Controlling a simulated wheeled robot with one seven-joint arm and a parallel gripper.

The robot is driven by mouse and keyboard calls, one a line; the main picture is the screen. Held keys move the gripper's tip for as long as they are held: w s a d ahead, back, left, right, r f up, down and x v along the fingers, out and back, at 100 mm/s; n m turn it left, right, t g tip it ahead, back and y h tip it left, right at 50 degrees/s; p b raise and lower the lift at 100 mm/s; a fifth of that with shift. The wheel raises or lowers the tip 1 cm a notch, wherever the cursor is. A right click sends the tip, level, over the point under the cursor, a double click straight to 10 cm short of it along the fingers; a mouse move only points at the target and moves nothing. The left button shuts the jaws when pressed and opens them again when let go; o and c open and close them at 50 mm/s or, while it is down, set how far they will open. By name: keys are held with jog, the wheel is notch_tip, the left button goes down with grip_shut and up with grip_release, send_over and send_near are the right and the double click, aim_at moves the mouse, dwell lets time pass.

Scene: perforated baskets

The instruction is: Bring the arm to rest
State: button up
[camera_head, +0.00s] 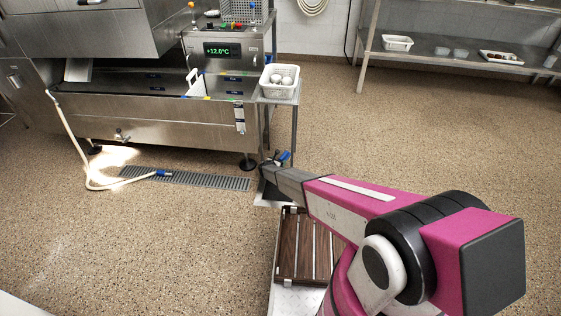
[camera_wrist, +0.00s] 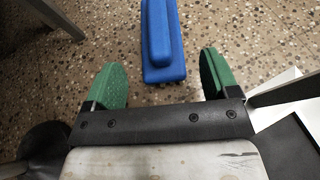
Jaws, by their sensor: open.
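My arm reaches away from me in the head view, with my gripper (camera_head: 272,160) at its far end, small and partly hidden by the arm link. In the wrist view my gripper (camera_wrist: 162,82) shows two green fingertips set wide apart. It is open, with nothing clasped between the fingers. A blue block-shaped object (camera_wrist: 162,40) lies beyond the fingertips in the wrist view, against the speckled floor; how far below it is, I cannot tell. A small blue piece (camera_head: 285,156) also shows beside the gripper in the head view.
A white perforated basket (camera_head: 279,81) with round pale items stands on a small side stand (camera_head: 293,117) beyond the gripper. A steel machine (camera_head: 165,118) stands left of it. A slatted brown rack (camera_head: 300,250) lies under my arm. The floor at right is clear.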

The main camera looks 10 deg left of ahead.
jog(key=v, duration=0.3)
jog(key=shift+s, duration=0.15)
jog(key=shift+r, duration=0.1)
